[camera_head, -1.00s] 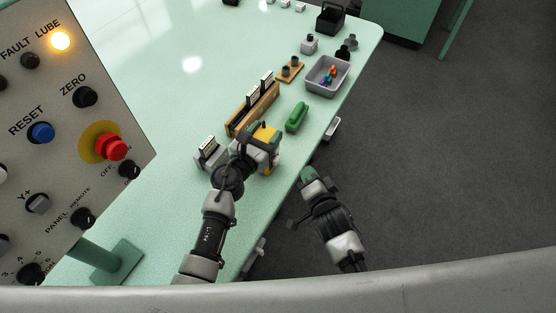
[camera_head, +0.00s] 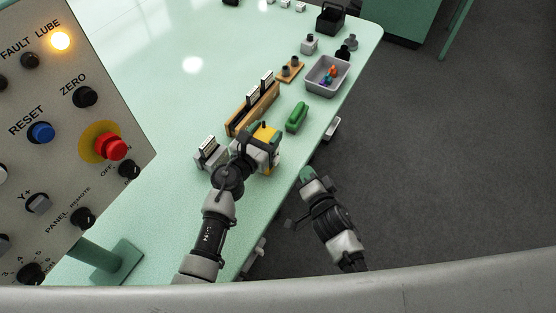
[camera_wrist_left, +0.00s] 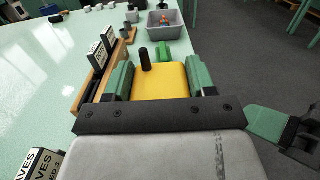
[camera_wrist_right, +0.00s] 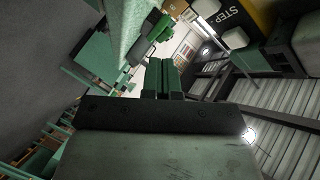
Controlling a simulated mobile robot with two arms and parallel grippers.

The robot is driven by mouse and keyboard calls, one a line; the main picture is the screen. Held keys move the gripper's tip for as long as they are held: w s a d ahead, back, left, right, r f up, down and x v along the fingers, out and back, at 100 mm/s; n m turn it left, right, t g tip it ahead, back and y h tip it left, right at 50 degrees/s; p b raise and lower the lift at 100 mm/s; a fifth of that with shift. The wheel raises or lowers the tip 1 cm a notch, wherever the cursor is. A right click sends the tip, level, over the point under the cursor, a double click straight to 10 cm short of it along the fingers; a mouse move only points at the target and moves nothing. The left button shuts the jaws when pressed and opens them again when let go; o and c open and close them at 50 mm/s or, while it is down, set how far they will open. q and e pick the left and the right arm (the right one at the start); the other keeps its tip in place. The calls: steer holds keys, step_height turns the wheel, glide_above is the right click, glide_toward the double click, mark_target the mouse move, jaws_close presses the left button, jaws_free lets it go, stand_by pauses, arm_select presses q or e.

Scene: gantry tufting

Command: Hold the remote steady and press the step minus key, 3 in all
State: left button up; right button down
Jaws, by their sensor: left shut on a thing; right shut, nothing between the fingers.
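The remote (camera_head: 263,133) is yellow and black with a dark stub on top. My left gripper (camera_head: 262,146) is shut on it at the front edge of the green table. In the left wrist view the yellow remote (camera_wrist_left: 160,85) sits between the two green fingers. My right gripper (camera_head: 309,178) is shut and empty, apart from the remote, beyond the table edge to its right. In the right wrist view the remote (camera_wrist_right: 262,14) shows at the upper right, with the word STEP and pale keys. I cannot tell which key is step minus.
A green object (camera_head: 297,117) and a grey bin (camera_head: 313,88) with small coloured pieces lie beyond the remote. A wooden rack (camera_head: 240,122) with labelled cards stands to its left. A control panel (camera_head: 60,150) fills the left side. Open floor lies right of the table.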

steer(key=shift+w+a, duration=0.7)
steer(key=shift+a, duration=0.35)
steer(key=shift+w+a, duration=0.65)
steer(key=shift+a, duration=0.35)
stand_by(0.5)
steer(key=shift+w+a, duration=0.25)
steer(key=shift+a, duration=0.1)
steer(key=shift+w+a, duration=0.25)
steer(key=shift+a, duration=0.15)
stand_by(1.0)
steer(key=shift+d, duration=0.1)
steer(key=shift+s+d, duration=0.5)
steer(key=shift+d, duration=0.15)
steer(key=shift+s+d, duration=0.7)
steer(key=shift+d, duration=0.35)
steer(key=shift+s+d, duration=0.7)
steer(key=shift+d, duration=0.35)
stand_by(0.9)
